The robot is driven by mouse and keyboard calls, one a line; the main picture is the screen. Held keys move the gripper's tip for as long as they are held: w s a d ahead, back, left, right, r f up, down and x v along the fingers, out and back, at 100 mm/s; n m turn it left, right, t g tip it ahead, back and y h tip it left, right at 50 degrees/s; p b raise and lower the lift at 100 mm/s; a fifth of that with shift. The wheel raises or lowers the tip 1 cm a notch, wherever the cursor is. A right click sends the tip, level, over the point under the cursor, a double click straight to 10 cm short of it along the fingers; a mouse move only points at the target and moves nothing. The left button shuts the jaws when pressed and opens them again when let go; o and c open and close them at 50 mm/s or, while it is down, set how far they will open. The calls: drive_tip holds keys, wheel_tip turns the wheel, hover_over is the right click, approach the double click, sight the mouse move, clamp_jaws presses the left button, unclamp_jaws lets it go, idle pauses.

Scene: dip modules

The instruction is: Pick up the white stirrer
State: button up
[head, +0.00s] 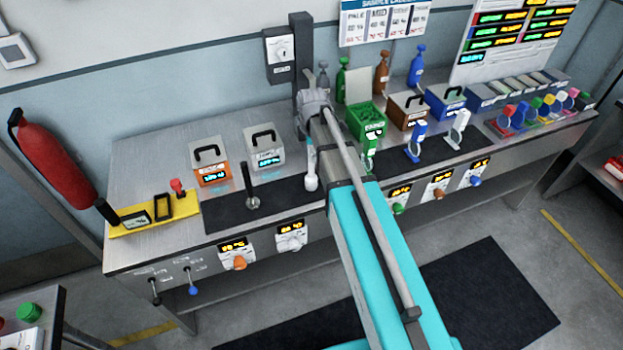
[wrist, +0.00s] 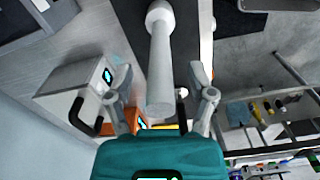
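The white stirrer, a pale rod with a rounded end, stands out below my gripper in the head view (head: 311,166). It also shows in the wrist view (wrist: 160,65), its rounded end away from the camera. My gripper (wrist: 160,98) is open, with one finger on each side of the rod's near end. A gap shows between the rod and each finger, and I see no contact. In the head view my arm hides part of the gripper. I cannot tell whether the rounded end touches the dark mat (head: 285,193).
An orange-fronted box (head: 210,162) and a white box (head: 265,148) stand left of the stirrer. A dark upright rod (head: 251,188) stands on the mat. A green bin (head: 366,120), a blue paddle (head: 416,143) and a white paddle (head: 458,130) stand to the right.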

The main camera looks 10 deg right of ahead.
clamp_jaws()
drive_tip(key=shift+r, duration=0.15)
drive_tip(key=s+r+p, duration=1.2)
drive_tip(key=s+p, duration=0.1)
drive_tip(key=s, duration=0.1)
drive_tip(key=shift+d+r, duration=0.35)
idle(0.4)
drive_tip(key=shift+f, duration=0.1)
idle(0.4)
